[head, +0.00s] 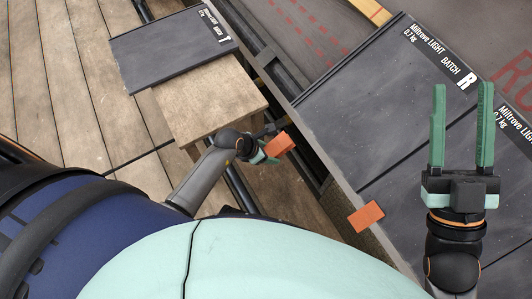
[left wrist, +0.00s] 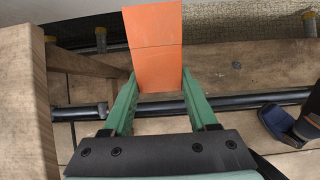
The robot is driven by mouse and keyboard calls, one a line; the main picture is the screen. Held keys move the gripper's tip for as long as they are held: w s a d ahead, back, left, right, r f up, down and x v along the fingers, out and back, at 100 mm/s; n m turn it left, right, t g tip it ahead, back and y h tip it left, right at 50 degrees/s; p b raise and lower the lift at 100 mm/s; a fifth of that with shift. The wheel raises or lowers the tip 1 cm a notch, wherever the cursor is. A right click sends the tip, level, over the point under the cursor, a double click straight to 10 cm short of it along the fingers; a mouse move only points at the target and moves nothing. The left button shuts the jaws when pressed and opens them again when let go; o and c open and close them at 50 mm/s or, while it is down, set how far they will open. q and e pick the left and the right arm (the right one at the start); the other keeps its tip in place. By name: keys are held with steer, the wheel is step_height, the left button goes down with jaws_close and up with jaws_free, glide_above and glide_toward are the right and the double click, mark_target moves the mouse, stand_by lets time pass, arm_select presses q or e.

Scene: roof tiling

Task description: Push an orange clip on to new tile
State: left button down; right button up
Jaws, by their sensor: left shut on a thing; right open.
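My left gripper (head: 268,153) is shut on an orange clip (head: 280,143), held in the air between the wooden stand and the roof edge. In the left wrist view the clip (left wrist: 154,45) sticks out ahead from between the green fingers (left wrist: 154,98). A second orange clip (head: 366,216) sits at the lower edge of the dark tiles. A dark tile marked BATCH R (head: 380,95) lies on the roof, with another tile (head: 440,165) to its right. My right gripper (head: 461,125) is open and empty above the tiles, fingers pointing up the picture.
A wooden stand (head: 205,105) carries a dark tile marked T (head: 170,45) at the upper left. Scaffold planks (head: 65,60) lie below. A dark tube (left wrist: 75,112) runs along the scaffold beneath my left gripper. Reddish underlay with red dashes (head: 310,35) shows above the tiles.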

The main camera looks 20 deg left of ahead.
mark_target(286, 137)
arm_select(q)
steer(key=shift+w+d+f+b, duration=0.4)
steer(key=shift+w+d+b, duration=0.3)
steer(key=shift+w+b, duration=0.1)
steer(key=shift+w+d+r+p, duration=0.15)
steer(key=shift+w+r+p, duration=0.15)
steer(key=shift+r+p, duration=0.15)
steer(key=shift+w+d+r+p, duration=0.3)
steer(key=shift+w+d+p, duration=0.1)
steer(key=shift+w+d, duration=0.15)
arm_select(e)
steer(key=shift+s+a+r+n+y, duration=0.1)
steer(key=shift+s+r+n+y, duration=0.55)
steer(key=shift+r+y, duration=0.25)
arm_select(q)
steer(key=shift+a+p, duration=0.1)
steer(key=shift+p, duration=0.35)
arm_select(e)
steer(key=shift+r, duration=0.5)
arm_select(q)
steer(key=shift+w+d+r+p, duration=0.2)
steer(key=shift+w+d+r, duration=0.25)
steer(key=shift+w, duration=0.15)
steer(key=shift+w+d+r+p, duration=0.15)
steer(key=shift+w+d+r, duration=0.25)
steer(key=shift+w, duration=0.15)
arm_select(e)
steer(key=shift+r, duration=0.35)
